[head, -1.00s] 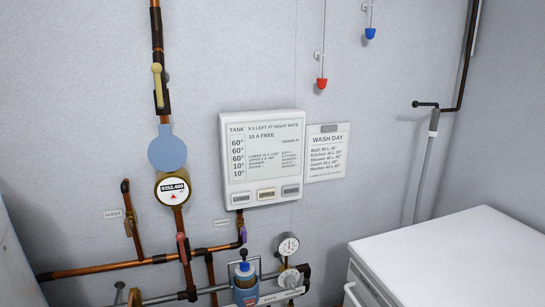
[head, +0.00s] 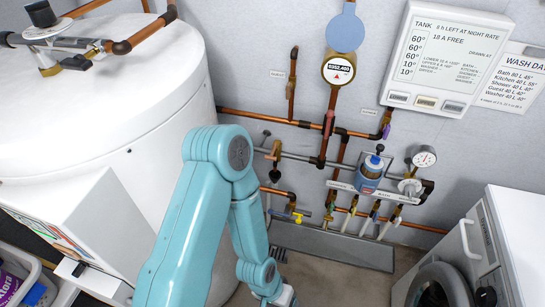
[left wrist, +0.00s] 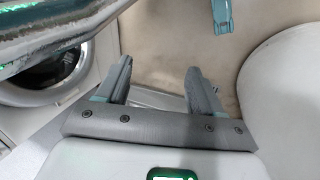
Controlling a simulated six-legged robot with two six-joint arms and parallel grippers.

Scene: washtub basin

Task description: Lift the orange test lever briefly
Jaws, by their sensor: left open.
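I cannot clearly make out an orange test lever. Small fittings that could include it are on the copper and grey pipework; one is a brownish-orange fitting (head: 276,152) on the grey pipe beside the tank, too small to identify. My left arm crosses the front of the white tank in the head view and bends down, its wrist end at the bottom edge and its fingers not clear there. In the left wrist view my left gripper (left wrist: 158,82) is open and empty, fingers apart above the floor.
The white tank (head: 95,90) fills the left. Pipework with a blue-capped bottle (head: 369,178) and a round gauge (head: 425,157) is on the back wall. A grey trough (head: 335,245) lies below. A washing machine (head: 515,240) stands at right; bare floor is between.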

